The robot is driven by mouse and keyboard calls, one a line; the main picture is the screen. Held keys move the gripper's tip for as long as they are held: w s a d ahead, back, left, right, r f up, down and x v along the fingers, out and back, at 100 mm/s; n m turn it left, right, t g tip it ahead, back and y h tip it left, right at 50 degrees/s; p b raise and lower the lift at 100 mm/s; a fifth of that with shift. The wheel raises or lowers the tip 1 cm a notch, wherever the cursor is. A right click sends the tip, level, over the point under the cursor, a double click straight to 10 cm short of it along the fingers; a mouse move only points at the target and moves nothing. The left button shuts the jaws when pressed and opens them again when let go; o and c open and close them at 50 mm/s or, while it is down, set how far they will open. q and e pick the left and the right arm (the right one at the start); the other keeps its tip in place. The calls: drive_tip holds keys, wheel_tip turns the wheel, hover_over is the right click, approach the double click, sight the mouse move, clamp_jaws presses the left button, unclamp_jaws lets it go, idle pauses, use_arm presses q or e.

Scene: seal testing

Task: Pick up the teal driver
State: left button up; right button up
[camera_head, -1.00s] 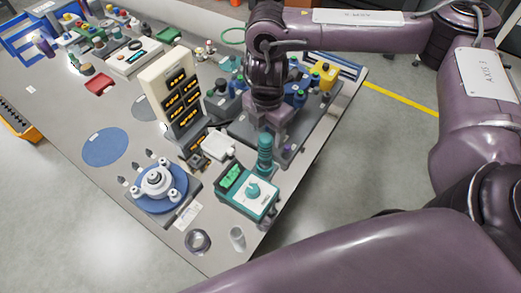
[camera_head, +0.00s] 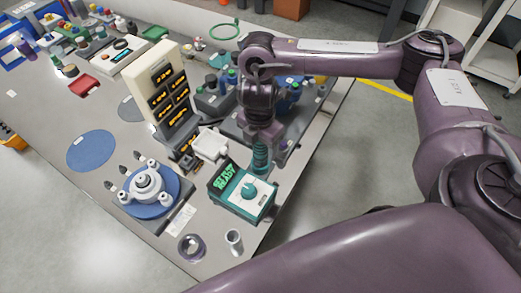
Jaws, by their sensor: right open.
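The teal driver (camera_head: 261,157) stands upright just behind the teal tester box (camera_head: 242,192), with its ribbed handle showing. My right gripper (camera_head: 262,138) points down directly over the driver, its fingers at the top of the handle. It is open; the fingers overlap the handle top in this view, and I cannot tell whether they touch it. The driver's lower end is hidden behind the tester. My left gripper is not in view.
A white tray piece (camera_head: 211,145) and a cream rack with yellow labels (camera_head: 163,88) stand left of the driver. A round fixture on a blue disc (camera_head: 147,187), a metal ring (camera_head: 191,247) and a small cup (camera_head: 234,241) are in front. The table's right edge is close.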

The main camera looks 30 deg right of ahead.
drive_tip(key=shift+c, duration=0.2)
drive_tip(key=c, duration=1.1)
drive_tip(key=shift+r, duration=0.15)
drive_tip(key=shift+r+p, duration=0.3)
drive_tip(key=shift+r, duration=0.2)
wheel_tip(320, 180, up, 19)
drive_tip(key=p, duration=0.4)
drive_tip(key=shift+f+p, duration=0.1)
drive_tip(key=shift+p, duration=0.2)
